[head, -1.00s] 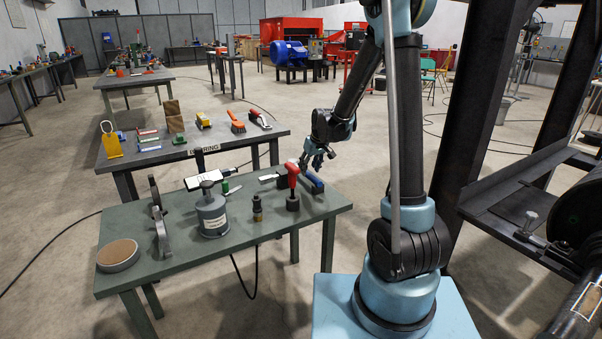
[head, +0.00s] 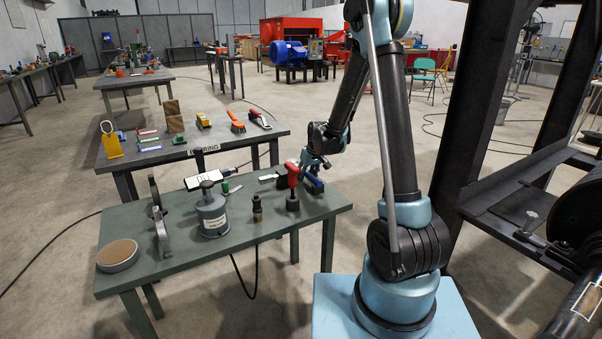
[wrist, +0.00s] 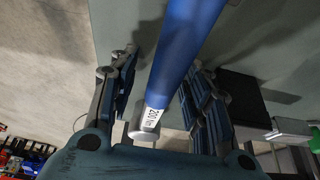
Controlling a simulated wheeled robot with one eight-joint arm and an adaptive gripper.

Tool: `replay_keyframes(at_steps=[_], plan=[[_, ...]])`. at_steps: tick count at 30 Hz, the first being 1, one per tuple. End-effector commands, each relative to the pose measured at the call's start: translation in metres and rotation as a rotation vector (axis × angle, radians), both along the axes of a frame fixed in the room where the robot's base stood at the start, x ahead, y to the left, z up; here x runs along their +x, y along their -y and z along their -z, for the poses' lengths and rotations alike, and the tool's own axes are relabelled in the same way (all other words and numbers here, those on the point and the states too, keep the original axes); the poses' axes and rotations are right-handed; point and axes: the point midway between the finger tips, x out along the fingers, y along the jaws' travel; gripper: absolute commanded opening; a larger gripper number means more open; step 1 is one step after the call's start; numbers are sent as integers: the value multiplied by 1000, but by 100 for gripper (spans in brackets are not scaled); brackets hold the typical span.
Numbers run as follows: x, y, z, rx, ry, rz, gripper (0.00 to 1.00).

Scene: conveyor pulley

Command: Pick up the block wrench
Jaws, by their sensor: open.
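A blue cylindrical handle (wrist: 186,50) with a white "200 Nm" label and a grey end cap runs between my fingers in the wrist view; it appears to be the block wrench. In the head view, its blue part (head: 314,185) lies at the table's far right corner, partly hidden by my gripper and a red-handled tool (head: 292,176). My gripper (head: 313,170) is low over it. In the wrist view, my gripper (wrist: 161,62) is open, with one finger on each side of the handle and gaps visible.
The green table (head: 190,262) also holds a grey canister (head: 211,215), a small dark bottle (head: 257,208), a round disc (head: 118,255) and upright grey brackets (head: 160,230). The red-handled tool stands close on the left. A dark box (wrist: 240,95) lies right of my fingers.

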Motion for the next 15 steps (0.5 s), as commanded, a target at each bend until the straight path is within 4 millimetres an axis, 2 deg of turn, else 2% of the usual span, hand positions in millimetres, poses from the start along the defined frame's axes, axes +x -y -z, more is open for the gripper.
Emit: replay_keyframes(at_steps=[2,3,8,9,15], plan=[[0,0,0,0,0,0,44],[0,0,0,0,0,0,40],[0,0,0,0,0,0,3],[0,0,0,0,0,0,0],[0,0,-1,0,0,0,0]])
